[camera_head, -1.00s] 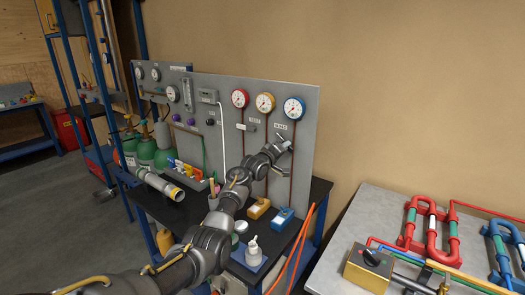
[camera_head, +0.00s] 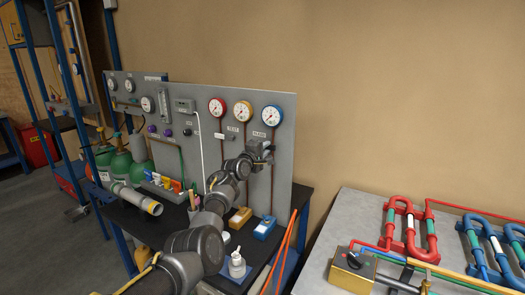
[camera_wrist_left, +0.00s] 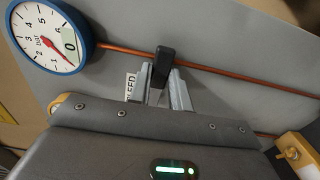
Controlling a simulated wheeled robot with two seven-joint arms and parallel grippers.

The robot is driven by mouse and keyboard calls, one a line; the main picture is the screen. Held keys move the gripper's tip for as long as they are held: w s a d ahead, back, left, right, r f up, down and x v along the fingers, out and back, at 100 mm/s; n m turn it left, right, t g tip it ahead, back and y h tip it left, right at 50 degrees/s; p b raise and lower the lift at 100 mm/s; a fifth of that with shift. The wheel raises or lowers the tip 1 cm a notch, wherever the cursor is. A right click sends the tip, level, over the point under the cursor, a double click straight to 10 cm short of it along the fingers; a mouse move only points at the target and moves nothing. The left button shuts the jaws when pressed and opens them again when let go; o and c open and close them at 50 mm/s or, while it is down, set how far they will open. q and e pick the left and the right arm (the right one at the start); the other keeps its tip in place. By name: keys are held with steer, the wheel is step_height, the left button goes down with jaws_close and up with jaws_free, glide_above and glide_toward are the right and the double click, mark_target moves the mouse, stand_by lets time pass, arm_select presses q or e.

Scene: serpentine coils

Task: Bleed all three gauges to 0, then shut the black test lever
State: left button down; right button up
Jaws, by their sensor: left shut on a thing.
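The red gauge (camera_head: 217,107), the yellow gauge (camera_head: 243,111) and the blue gauge (camera_head: 271,116) hang in a row on the grey panel. My left gripper (camera_head: 264,152) is at the panel just below the blue gauge. In the left wrist view the gripper (camera_wrist_left: 163,92) is shut on a black handle (camera_wrist_left: 164,60) beside a partly hidden BLEED label (camera_wrist_left: 130,86). The blue gauge (camera_wrist_left: 47,32) shows 0 in its small window there. The red and yellow readings are too small to tell. I cannot single out the black test lever. My right gripper is out of view.
A black-topped bench (camera_head: 297,197) below the panel holds a yellow box (camera_head: 240,217), a blue box (camera_head: 265,227) and a white bottle (camera_head: 237,263). Green cylinders (camera_head: 120,165) stand at left. A grey table (camera_head: 345,212) with coloured pipes (camera_head: 410,240) is at right.

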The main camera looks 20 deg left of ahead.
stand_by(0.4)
arm_select(q)
steer(key=c, duration=1.3)
jaws_free()
steer(key=shift+s, duration=0.1)
steer(key=s, duration=0.3)
steer(key=s+a+b, duration=0.1)
steer(key=s, duration=0.3)
steer(key=s+a+b, duration=0.1)
steer(key=s, duration=0.2)
steer(key=shift+s+a, duration=0.15)
steer(key=shift+s, duration=0.05)
